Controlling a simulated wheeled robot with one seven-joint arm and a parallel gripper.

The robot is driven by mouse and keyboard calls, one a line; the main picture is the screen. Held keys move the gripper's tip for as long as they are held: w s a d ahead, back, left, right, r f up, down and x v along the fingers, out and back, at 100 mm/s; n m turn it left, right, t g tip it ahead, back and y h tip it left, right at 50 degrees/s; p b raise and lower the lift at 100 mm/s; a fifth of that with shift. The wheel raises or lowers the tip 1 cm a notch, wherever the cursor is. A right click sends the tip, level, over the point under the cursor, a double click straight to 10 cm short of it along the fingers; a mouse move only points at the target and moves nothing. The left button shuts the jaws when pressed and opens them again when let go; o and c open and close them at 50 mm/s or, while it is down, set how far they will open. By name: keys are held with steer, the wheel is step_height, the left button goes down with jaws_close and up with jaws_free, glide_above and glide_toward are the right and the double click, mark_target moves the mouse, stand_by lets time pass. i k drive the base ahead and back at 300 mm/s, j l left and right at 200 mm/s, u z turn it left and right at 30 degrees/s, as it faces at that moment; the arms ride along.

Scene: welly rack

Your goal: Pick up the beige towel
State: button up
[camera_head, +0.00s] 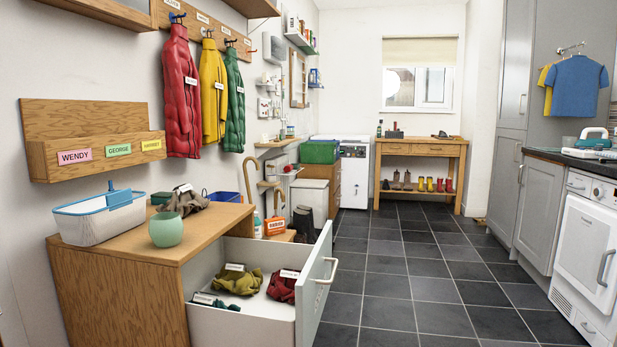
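A crumpled grey-brown cloth (184,202) lies on top of the wooden cabinet (130,243), behind the green pot. A small white label shows at its upper edge. It is the closest match to a beige towel, but I cannot tell for sure that it is the towel. No other beige cloth shows clearly on the cabinet or in the drawer. My gripper is not in view, so its state and distance from the cloth do not show.
A pale basket with a blue rim (98,220) and a green pot (166,230) stand on the cabinet. Its drawer (314,287) is pulled out, holding an olive cloth (237,282) and a dark red cloth (284,287). The tiled floor (420,270) right of it is clear.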

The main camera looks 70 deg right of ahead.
mark_target(188, 199)
steer(key=z, duration=1.3)
